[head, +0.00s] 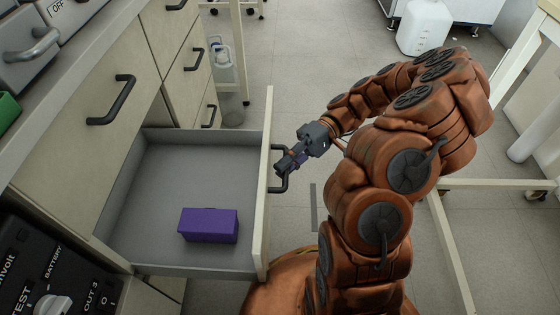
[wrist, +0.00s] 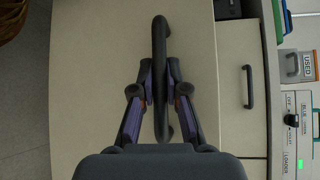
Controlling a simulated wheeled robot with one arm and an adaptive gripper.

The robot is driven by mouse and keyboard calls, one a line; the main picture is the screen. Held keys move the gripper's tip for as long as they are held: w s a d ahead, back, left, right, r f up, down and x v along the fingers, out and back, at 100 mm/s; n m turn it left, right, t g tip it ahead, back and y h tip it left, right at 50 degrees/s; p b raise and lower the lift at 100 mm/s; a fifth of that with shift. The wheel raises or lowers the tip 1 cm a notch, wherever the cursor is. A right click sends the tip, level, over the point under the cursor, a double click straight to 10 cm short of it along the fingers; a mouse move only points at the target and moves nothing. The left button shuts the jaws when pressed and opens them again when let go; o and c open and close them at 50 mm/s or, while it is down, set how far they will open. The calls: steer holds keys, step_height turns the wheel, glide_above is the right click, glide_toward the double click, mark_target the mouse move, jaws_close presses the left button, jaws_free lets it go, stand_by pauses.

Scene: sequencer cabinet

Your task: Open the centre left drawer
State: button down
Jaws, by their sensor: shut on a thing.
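The drawer (head: 170,160) in the head view is pulled well out of the cabinet, with its grey inside showing. A purple box (head: 208,225) lies in it near the front corner. The drawer's pale front panel (head: 262,190) carries a black bar handle (head: 278,152). My gripper (head: 284,170) is at this handle, outside the panel. In the wrist view, my gripper (wrist: 160,95) has its two fingers closed on either side of the handle (wrist: 160,45), which runs between them. The pale drawer front (wrist: 90,60) fills the area behind.
Closed drawers with black handles (head: 112,100) are above and beside the open one. A black instrument (head: 50,265) is at lower left. A white table frame (head: 450,240) stands at right, close to my arm. Floor between is clear.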

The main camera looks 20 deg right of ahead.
steer(key=shift+s+d, duration=0.1)
steer(key=shift+d, duration=0.1)
steer(key=c, duration=1.2)
jaws_free()
